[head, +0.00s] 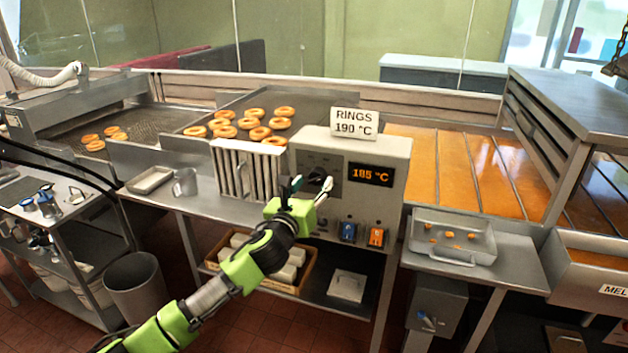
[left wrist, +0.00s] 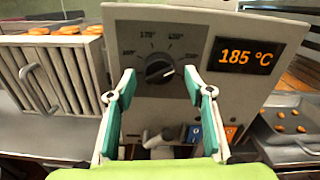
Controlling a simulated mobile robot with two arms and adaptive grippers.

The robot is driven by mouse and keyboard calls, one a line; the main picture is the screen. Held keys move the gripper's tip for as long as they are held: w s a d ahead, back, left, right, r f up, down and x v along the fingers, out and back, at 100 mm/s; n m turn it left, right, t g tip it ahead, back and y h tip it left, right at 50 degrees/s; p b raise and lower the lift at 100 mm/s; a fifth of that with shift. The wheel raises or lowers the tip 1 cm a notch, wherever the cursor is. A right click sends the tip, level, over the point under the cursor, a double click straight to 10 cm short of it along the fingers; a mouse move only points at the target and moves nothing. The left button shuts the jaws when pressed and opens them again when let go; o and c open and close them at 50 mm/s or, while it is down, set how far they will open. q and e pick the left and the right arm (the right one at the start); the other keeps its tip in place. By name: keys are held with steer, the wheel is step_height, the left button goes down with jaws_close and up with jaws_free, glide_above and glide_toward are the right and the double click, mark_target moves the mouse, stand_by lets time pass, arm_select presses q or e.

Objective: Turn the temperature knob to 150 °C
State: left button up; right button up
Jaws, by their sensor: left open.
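The temperature knob (left wrist: 158,70) is a dark round knob on the grey control box (head: 397,150), with a pale pointer line directed to the right. Printed temperature labels ring it, too small to read surely. The orange display (left wrist: 248,56) to its right reads 185 °C; it also shows in the head view (head: 371,174). My left gripper (head: 306,184) is open in front of the box. In the left wrist view its fingertips (left wrist: 159,76) stand on either side of the knob, with gaps; I cannot tell how deep they reach. My right gripper is not in view.
A sign (head: 354,123) on the box reads RINGS 190 °C. Blue (head: 348,232) and orange (head: 376,237) switches sit below the display. A slatted metal rack (head: 246,170) stands close left of the box. A metal tray (head: 452,236) with orange crumbs is at right.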

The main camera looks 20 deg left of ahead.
arm_select(q)
steer(key=shift+w, duration=0.8)
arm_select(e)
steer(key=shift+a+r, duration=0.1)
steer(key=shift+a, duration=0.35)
arm_select(q)
steer(key=c, duration=1.1)
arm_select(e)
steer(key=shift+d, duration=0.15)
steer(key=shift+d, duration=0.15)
